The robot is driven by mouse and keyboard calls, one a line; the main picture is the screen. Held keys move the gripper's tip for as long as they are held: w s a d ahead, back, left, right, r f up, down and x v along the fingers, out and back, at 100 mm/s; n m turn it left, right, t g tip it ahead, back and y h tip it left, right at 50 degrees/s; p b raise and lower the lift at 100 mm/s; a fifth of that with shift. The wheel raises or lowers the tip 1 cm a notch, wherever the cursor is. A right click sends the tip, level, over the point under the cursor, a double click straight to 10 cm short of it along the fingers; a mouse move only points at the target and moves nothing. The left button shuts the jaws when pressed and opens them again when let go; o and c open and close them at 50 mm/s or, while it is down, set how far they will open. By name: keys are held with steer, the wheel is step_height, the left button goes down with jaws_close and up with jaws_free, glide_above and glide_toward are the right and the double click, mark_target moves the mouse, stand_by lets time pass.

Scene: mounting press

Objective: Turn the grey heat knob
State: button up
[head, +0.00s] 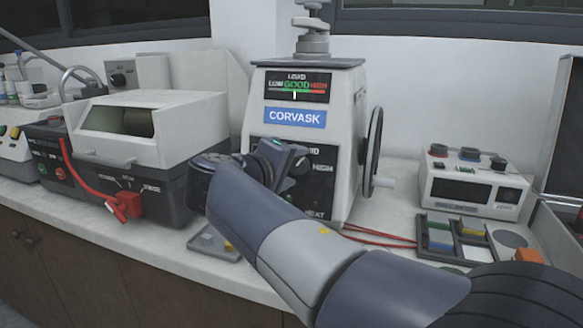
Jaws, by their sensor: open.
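The mounting press (343,100) is a white machine with a blue CORVASK label and a load gauge whose marker stands in the green GOOD zone. Its black lower panel (324,188) shows parts of the words HIGH and HEAT. My gripper (284,166) is open in front of this panel, at its left and middle part. The gripper and my arm cover much of the panel. I cannot make out the grey heat knob; it seems hidden behind them. Whether the jaws are around the knob or touching it cannot be told.
A handwheel (372,150) sticks out on the press's right side. At right are a small control box (470,187) and a tray of coloured blocks (455,238). Red cables (380,238) lie on the counter.

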steer(key=p+v, duration=0.2)
steer(key=v, duration=0.8)
steer(key=shift+s+a, duration=0.25)
steer(key=shift+s, duration=0.1)
steer(key=b+x, duration=0.2)
steer(key=x, duration=0.8)
steer(key=shift+r, duration=0.1)
steer(key=shift+w+d, duration=0.3)
steer(key=shift+w, duration=0.1)
steer(key=shift+s+a, duration=0.1)
steer(key=shift+s, duration=0.05)
